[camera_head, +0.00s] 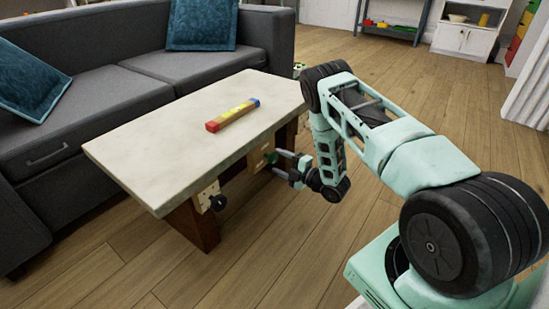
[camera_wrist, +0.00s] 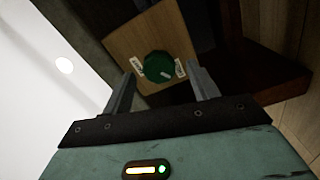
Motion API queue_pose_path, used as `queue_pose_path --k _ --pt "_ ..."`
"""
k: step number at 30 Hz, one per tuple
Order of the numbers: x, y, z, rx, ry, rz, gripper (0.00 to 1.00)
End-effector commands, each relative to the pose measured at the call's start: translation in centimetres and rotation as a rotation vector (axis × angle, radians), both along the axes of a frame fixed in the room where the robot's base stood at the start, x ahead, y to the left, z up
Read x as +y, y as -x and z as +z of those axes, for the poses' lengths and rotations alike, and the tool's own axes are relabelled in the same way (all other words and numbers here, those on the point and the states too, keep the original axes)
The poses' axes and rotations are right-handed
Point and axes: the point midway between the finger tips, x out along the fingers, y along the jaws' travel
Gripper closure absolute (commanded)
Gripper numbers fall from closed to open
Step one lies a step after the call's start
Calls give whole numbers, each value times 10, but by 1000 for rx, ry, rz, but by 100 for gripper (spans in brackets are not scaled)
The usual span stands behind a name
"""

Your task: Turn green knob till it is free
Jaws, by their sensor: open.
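The green knob (camera_wrist: 159,67) sits on a wooden plate (camera_wrist: 150,42) with a small white label on either side and a pale mark on its face. In the head view the green knob (camera_head: 271,158) shows small under the table edge. My gripper (camera_wrist: 163,88) is open, with one finger to the left of the knob and one to the right. The fingers look short of the knob or just beside it; I cannot tell whether they touch. In the head view my gripper (camera_head: 280,163) points at the knob from the right.
The plate is on the side of a low table (camera_head: 150,140) with a pale top. A black knob (camera_head: 217,202) sits on another plate (camera_head: 207,193) nearby. A coloured bar (camera_head: 232,116) lies on the table. A grey sofa (camera_head: 90,100) stands behind; the floor at right is clear.

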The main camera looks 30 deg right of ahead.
Motion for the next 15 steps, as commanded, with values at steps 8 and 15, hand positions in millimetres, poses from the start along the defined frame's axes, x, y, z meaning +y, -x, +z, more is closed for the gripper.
queue_pose_path --k 8,15 --pt "-24 64 3 7 -1 -4 41" --pt "-42 111 4 3 -2 -8 41"
